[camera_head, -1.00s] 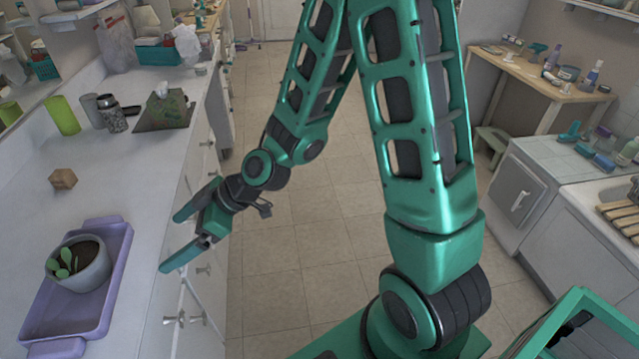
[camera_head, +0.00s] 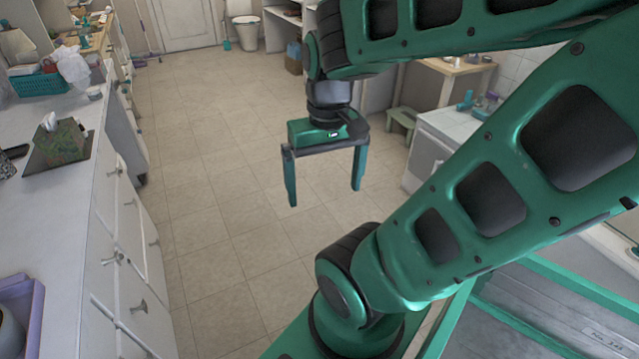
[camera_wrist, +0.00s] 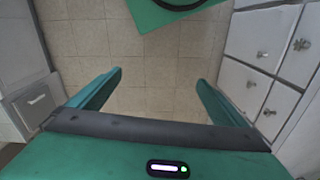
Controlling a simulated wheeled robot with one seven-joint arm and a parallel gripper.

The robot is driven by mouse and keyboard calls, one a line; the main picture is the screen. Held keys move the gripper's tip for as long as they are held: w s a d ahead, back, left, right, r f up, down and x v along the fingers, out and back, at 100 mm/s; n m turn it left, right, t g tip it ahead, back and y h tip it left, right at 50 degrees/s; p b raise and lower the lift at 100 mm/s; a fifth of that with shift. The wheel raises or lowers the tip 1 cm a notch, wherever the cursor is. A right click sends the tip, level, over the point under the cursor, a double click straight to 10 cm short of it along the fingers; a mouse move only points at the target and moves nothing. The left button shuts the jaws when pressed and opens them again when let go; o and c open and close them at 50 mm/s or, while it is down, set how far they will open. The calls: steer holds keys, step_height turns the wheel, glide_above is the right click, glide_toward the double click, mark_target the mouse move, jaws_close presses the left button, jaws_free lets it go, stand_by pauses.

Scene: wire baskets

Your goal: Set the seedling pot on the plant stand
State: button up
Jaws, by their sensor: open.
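My gripper (camera_head: 325,197) is open and empty, pointing down above the tiled floor in the aisle. In the wrist view its two fingers (camera_wrist: 159,76) are apart with only floor tiles between them. The seedling pot (camera_head: 8,335) is cut off at the lower left edge of the head view; only a grey sliver of it shows. It is in the lilac tray (camera_head: 28,290) on the left counter, well to the left of my gripper. Its plant is out of view. I cannot identify a plant stand for certain in these frames.
The left counter also holds a patterned tissue box (camera_head: 58,144) and a teal basket (camera_head: 38,83). A small green step stool (camera_head: 402,117) stands by the right counter (camera_head: 455,125). White drawers with handles (camera_head: 118,258) line the left side. The aisle floor (camera_head: 215,170) is clear.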

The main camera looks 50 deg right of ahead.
steer(key=shift+s+r, duration=0.1)
steer(key=shift+s, duration=0.3)
